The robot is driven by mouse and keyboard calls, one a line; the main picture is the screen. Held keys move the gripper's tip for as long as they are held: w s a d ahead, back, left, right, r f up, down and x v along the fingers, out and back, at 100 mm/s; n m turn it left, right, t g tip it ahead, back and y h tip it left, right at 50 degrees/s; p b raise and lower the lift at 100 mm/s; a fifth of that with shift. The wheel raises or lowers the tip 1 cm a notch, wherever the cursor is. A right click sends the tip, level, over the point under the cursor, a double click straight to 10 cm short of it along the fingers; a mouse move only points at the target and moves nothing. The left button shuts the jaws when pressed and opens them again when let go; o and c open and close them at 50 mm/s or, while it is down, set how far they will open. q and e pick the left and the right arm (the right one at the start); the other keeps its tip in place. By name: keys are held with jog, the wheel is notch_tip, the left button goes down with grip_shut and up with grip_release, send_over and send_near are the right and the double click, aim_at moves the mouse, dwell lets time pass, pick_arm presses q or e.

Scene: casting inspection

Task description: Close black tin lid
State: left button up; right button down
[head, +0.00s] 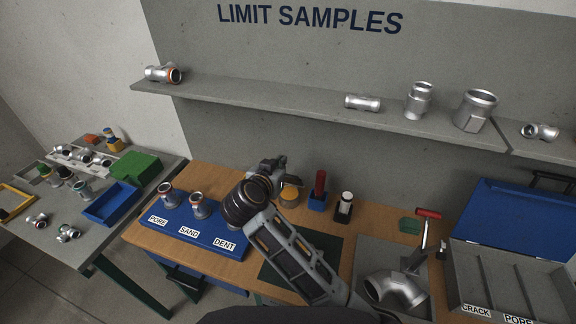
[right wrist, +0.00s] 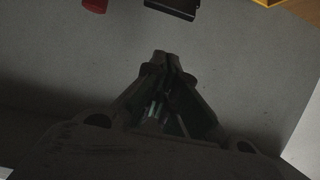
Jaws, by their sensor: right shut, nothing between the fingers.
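My right gripper (head: 276,166) is raised over the back of the wooden bench, with its fingers together and empty. In the right wrist view its closed fingertips (right wrist: 163,58) point at a plain grey surface. A small black upright item with a pale top (head: 344,206) stands on the bench to the right of the gripper, apart from it. It may be the black tin; its lid cannot be made out. A black item with a light edge (right wrist: 173,8) shows at the top of the right wrist view, cut off by the frame. My left gripper is not in view.
A red cylinder in a blue base (head: 318,190) and a round amber item (head: 290,193) stand near the gripper. A blue sample board (head: 182,228) lies left. A pipe elbow (head: 396,290) and an open blue case (head: 520,225) are right. A grey shelf (head: 300,101) runs above.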

jog(key=shift+s+r, duration=0.1)
jog(key=shift+s, duration=0.05)
jog(key=shift+w+d+f, duration=0.3)
jog(key=shift+w+f, duration=0.65)
jog(key=shift+w+d+f, duration=0.3)
jog(key=shift+w+f, duration=0.65)
jog(key=shift+w, duration=0.05)
jog(key=shift+w+d+f, duration=0.3)
jog(key=shift+w+f, duration=0.65)
